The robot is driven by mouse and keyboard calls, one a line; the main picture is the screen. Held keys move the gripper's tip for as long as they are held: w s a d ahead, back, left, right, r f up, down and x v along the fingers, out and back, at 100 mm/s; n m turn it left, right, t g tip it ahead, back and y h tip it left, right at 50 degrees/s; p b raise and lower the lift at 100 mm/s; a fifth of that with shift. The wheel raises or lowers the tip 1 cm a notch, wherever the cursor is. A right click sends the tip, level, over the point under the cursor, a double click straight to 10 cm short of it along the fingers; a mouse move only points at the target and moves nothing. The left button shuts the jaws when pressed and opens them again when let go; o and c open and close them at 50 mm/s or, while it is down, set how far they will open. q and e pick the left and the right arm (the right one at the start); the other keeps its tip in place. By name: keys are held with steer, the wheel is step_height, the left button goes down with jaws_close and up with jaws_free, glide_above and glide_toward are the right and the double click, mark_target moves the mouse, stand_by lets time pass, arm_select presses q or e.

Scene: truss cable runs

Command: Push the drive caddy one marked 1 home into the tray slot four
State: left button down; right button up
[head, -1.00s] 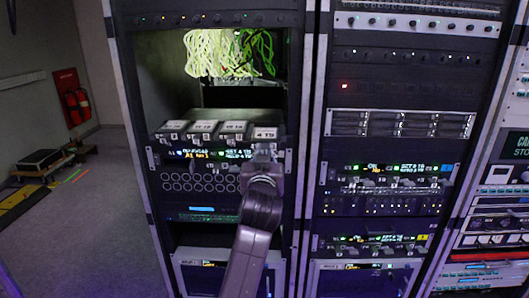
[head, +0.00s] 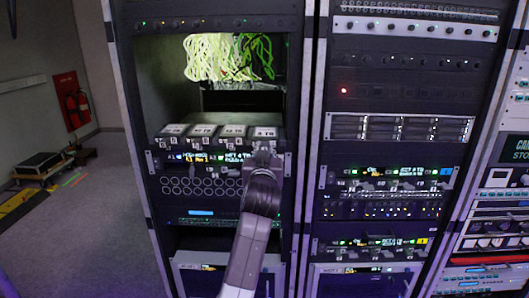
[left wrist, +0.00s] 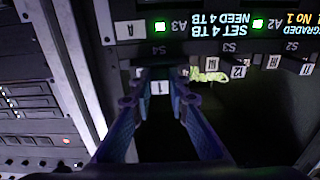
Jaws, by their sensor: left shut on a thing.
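The caddy marked 1 (left wrist: 160,87) sits between my left fingers in the left wrist view. In the head view this caddy (head: 265,132) is the rightmost of the row, with a pale 4 TB label on top, in the slot labelled S4. My left gripper (head: 263,151) is shut on its front end; it also shows in the left wrist view (left wrist: 158,95). The caddy's top lies nearly level with its neighbours; its rear seating is hidden. The tray (head: 220,157) shows lit displays along its front. My right gripper is not in view.
Several other caddies (head: 203,130) stand close to the left in the same tray. The rack upright (head: 306,150) is close on the right. Green and yellow cables (head: 215,57) hang in the open bay above.

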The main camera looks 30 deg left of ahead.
arm_select(q)
steer(key=shift+w+a+r, duration=0.15)
steer(key=shift+w+a, duration=0.25)
steer(key=shift+w, duration=0.15)
steer(key=shift+w, duration=0.15)
steer(key=shift+w+a, duration=0.35)
steer(key=shift+w, duration=0.05)
steer(key=c, duration=1.8)
jaws_free()
steer(key=shift+o, duration=0.2)
steer(key=shift+f, duration=0.2)
steer(key=v, duration=1.2)
